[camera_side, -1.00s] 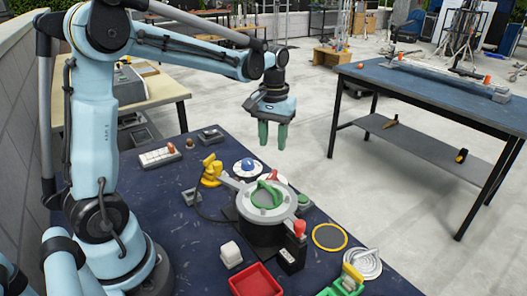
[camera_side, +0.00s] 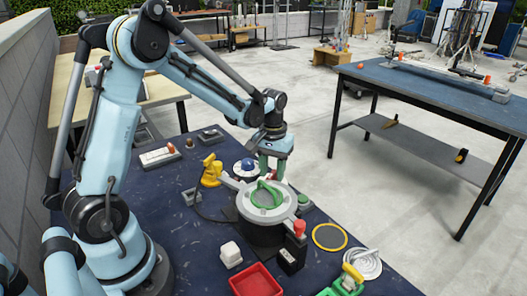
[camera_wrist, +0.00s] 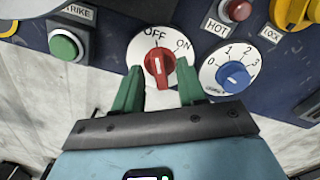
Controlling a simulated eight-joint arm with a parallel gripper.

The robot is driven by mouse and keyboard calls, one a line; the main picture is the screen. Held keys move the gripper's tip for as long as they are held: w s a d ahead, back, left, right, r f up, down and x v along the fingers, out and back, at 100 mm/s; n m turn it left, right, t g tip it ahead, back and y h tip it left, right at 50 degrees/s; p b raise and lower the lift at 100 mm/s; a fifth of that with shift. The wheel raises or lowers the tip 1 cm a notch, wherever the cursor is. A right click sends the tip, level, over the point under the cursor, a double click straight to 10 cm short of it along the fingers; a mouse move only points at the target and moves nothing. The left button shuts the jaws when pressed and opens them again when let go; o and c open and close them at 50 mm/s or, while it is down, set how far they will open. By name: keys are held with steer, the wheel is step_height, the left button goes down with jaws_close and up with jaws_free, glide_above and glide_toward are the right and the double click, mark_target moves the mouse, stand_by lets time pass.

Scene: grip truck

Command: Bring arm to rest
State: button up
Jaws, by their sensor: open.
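My gripper (camera_side: 273,167) is low over the far side of the dark blue bench, its green fingers open. In the wrist view, the two fingertips (camera_wrist: 160,66) are on either side of a red knob (camera_wrist: 160,62) on a white dial marked OFF and ON. The knob's white mark points roughly towards OFF. I cannot tell whether the fingers touch it. In the side view, the fingers largely hide this knob. My arm is bent and reaches down to it.
A blue knob dial (camera_wrist: 233,76) is close to its right. A green button (camera_wrist: 66,44) and a red HOT button (camera_wrist: 236,10) are also near. The round grey unit with a green handle (camera_side: 267,193) stands close in front of the gripper. The air above is clear.

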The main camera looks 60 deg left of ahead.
steer(key=m, duration=0.4)
steer(key=shift+f, duration=0.15)
steer(key=m, duration=0.5)
steer(key=shift+a, duration=0.1)
step_height(320, 180, up, 12)
steer(key=n, duration=0.7)
steer(key=shift+n, duration=0.3)
step_height(320, 180, down, 12)
steer(key=shift+s+r, duration=0.1)
steer(key=shift+s, duration=0.05)
jaws_close()
